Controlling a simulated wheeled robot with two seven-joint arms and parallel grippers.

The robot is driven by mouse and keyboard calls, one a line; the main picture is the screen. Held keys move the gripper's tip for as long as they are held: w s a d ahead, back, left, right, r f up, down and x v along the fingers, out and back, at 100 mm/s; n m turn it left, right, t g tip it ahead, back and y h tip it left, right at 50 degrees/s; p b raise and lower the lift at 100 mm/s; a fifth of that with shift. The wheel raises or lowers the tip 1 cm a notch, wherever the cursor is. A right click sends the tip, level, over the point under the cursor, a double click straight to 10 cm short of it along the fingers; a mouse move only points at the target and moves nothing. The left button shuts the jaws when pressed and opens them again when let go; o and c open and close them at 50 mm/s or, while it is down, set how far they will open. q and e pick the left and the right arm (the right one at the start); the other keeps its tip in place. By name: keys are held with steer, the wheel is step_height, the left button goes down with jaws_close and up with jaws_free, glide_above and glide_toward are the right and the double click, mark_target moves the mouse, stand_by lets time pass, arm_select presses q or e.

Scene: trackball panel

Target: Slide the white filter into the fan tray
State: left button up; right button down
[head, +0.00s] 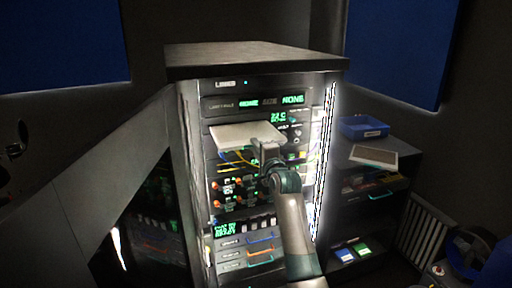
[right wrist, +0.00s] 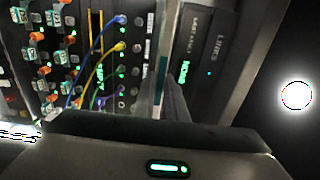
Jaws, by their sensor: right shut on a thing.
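The white filter (head: 245,135) is a flat pale panel, held roughly level at the upper front of the rack, below the green-lit display. My right gripper (head: 268,152) is shut on its near right part. In the right wrist view the gripper (right wrist: 172,98) is at the panel's thin edge (right wrist: 152,60), seen nearly edge-on. The panel hides the rack front behind it, so I cannot tell whether its far edge is inside the fan tray opening. The fan tray is not clearly visible. My left gripper is not in view.
The rack (head: 190,140) has blue and yellow cables (right wrist: 100,45) and lit knobs below the filter. At right, a side cart holds a blue bin (head: 363,127) and a framed grey panel (head: 373,155). A sloped dark panel stands left of the rack.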

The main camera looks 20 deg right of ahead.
steer(key=shift+p, duration=0.3)
stand_by(0.5)
steer(key=b, duration=0.3)
glide_toward(244, 129)
steer(key=shift+w+a+f, duration=0.1)
steer(key=shift+w+f, duration=0.1)
steer(key=shift+w, duration=0.45)
steer(key=shift+w+f, duration=0.2)
steer(key=shift+w, duration=0.45)
stand_by(2.1)
steer(key=shift+w+b, duration=1.5)
steer(key=shift+w, duration=0.55)
steer(key=shift+w+a+b, duration=0.1)
steer(key=shift+w+b, duration=1.25)
steer(key=shift+w, duration=0.1)
